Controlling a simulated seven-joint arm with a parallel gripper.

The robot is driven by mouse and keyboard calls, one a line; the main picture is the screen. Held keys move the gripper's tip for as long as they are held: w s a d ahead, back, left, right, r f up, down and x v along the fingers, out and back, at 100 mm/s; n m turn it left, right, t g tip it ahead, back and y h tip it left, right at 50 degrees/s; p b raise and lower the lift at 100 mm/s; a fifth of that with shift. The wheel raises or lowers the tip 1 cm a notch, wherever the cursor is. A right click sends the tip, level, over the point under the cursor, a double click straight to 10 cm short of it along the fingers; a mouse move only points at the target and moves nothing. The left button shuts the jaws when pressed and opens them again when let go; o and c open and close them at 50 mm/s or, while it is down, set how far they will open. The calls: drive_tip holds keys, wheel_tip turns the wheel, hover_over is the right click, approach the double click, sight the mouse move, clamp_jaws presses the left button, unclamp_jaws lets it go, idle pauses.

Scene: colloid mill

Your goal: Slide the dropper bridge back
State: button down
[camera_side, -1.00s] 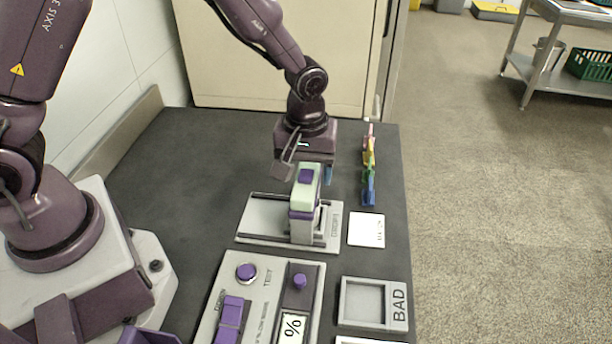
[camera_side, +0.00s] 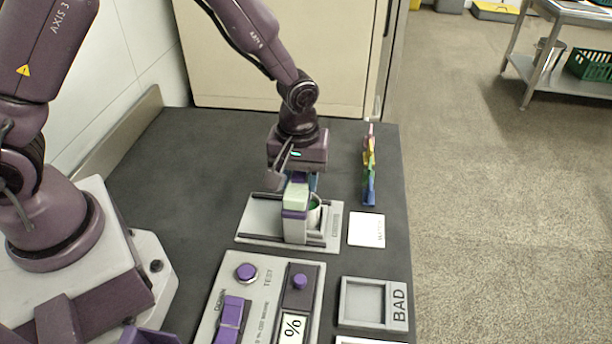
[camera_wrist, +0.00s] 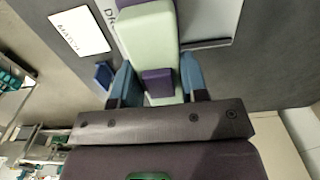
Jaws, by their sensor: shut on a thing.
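The dropper bridge (camera_side: 295,212), pale green with purple bands, stands upright across a light grey railed plate (camera_side: 262,212). In the wrist view the bridge (camera_wrist: 150,38) runs up from between my fingers, with a purple block (camera_wrist: 158,82) on it. My gripper (camera_side: 300,180) is above the back end of the bridge. In the wrist view my gripper (camera_wrist: 160,84) has one blue finger on each side of the bridge, shut on it. A white cup (camera_side: 315,212) with something green inside shows just right of the bridge, partly hidden by it.
A control panel (camera_side: 262,290) with purple buttons and a lever lies in front. A grey tray marked BAD (camera_side: 362,302) and a white card (camera_side: 366,229) are to the right. A coloured rack (camera_side: 369,172) stands behind the card. The dark table is clear at left.

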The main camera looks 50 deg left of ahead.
drive_tip(key=s+a, duration=0.6)
drive_tip(key=c, duration=0.6)
unclamp_jaws()
drive_tip(key=shift+c, duration=0.2)
wheel_tip(320, 180, up, 13)
